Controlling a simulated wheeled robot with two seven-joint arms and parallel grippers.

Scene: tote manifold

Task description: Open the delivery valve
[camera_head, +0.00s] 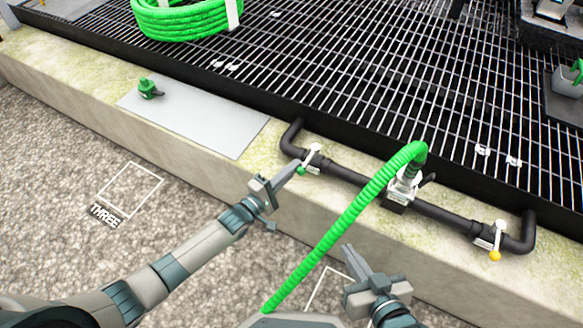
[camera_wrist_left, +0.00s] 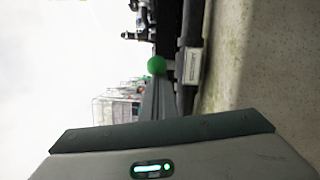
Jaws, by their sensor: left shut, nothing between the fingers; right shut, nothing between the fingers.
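A black pipe manifold (camera_head: 350,182) runs along the concrete ledge with a valve near each end. The left valve (camera_head: 313,156) has a white lever with a green ball knob (camera_head: 301,171); the right valve (camera_head: 498,232) has a lever with a yellow knob (camera_head: 495,256). I cannot read which is the delivery valve. My left gripper (camera_head: 297,168) is shut, its tip at the green knob. In the left wrist view the green knob (camera_wrist_left: 156,66) shows just beyond the fingertips (camera_wrist_left: 158,84); contact is unclear. My right gripper (camera_head: 347,248) is shut and empty, below the manifold.
A green hose (camera_head: 345,220) rises between my arms to the coupling (camera_head: 404,186) mid-manifold. A grey plate (camera_head: 190,122) holds a green fitting (camera_head: 149,89). A coiled green hose (camera_head: 185,18) lies on the metal grating (camera_head: 330,70). Gravel (camera_head: 60,180) lies before the ledge.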

